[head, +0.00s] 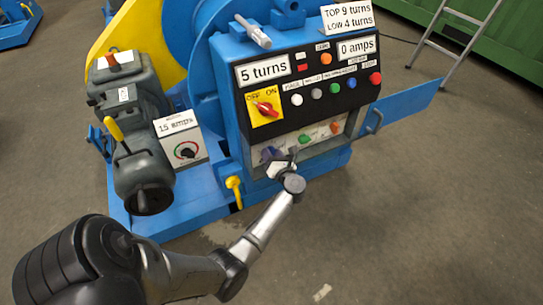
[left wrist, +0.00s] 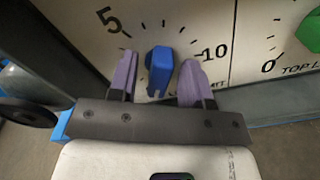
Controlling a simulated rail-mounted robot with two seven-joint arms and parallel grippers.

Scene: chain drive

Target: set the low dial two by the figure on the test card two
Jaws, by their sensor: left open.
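A white card (head: 348,17) on top of the blue machine reads "TOP 9 turns" and "LOW 4 turns". The lower panel carries a blue dial (head: 269,153), a green dial (head: 305,139) and an orange dial (head: 335,128). My left gripper (head: 281,166) is at the blue dial. In the left wrist view, its open purple fingers stand either side of the blue knob (left wrist: 159,68), with visible gaps. The scale there shows 5 and 10; its label is mostly hidden. The green knob (left wrist: 311,32) is labelled "TOP L…", cut off. I cannot read the orange dial's label.
Above the dials, a black panel (head: 320,88) has several buttons, a yellow OFF/ON switch (head: 265,107), and displays of "5 turns" (head: 262,69) and "0 amps" (head: 357,47). An open blue door (head: 405,105) juts out right. The floor in front is clear.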

